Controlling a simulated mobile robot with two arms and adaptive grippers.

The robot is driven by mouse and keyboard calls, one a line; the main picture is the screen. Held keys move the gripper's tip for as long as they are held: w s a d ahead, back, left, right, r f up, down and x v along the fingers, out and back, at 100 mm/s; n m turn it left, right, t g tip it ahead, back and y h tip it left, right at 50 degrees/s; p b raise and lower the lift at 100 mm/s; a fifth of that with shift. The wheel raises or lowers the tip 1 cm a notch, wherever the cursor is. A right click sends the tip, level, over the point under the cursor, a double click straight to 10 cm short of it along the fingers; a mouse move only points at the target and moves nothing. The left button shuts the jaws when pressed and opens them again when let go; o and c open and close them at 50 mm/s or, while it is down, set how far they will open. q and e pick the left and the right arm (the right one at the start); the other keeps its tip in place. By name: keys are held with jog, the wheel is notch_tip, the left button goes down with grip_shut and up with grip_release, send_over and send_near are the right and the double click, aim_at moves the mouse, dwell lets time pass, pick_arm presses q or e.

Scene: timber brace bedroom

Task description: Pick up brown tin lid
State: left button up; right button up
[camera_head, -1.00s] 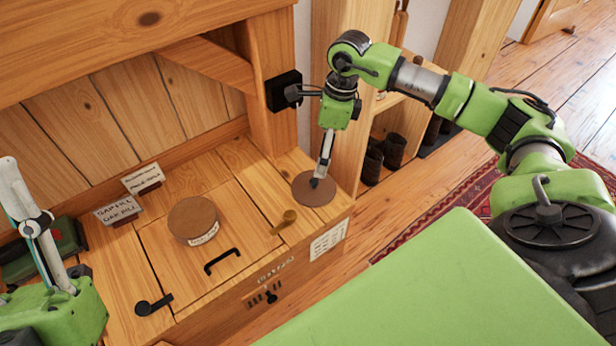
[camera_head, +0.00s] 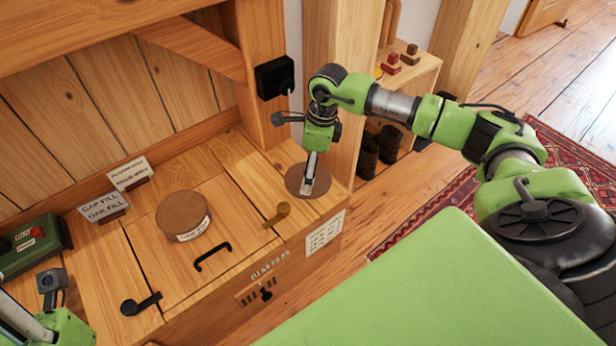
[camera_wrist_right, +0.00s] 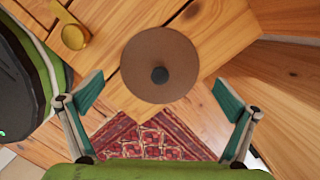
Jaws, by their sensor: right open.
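The brown tin lid (camera_head: 322,183) is a flat round disc lying at the right end of the wooden bench top. In the right wrist view the lid (camera_wrist_right: 150,48) shows a small dark knob at its middle. My right gripper (camera_head: 308,190) points down over the lid, and its finger hides part of it. In the right wrist view my right gripper (camera_wrist_right: 157,98) is open, its fingers spread wide and nothing between them. I cannot tell its exact height above the lid. Part of my left arm shows at the lower left; its jaws (camera_head: 18,318) are not clear.
A round brown tin (camera_head: 183,217) with a label stands left of the lid. A brass knob (camera_head: 277,214), a black handle (camera_head: 212,257) and a black latch (camera_head: 141,304) are on the bench. Sign cards (camera_head: 103,207) and a green box (camera_head: 33,248) stand left. A wooden post rises behind the lid.

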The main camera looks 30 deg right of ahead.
notch_tip(320, 180, down, 2)
jog(key=shift+w+a+f, duration=0.1)
jog(key=shift+w+f, duration=0.05)
grip_shut()
dwell(0.5)
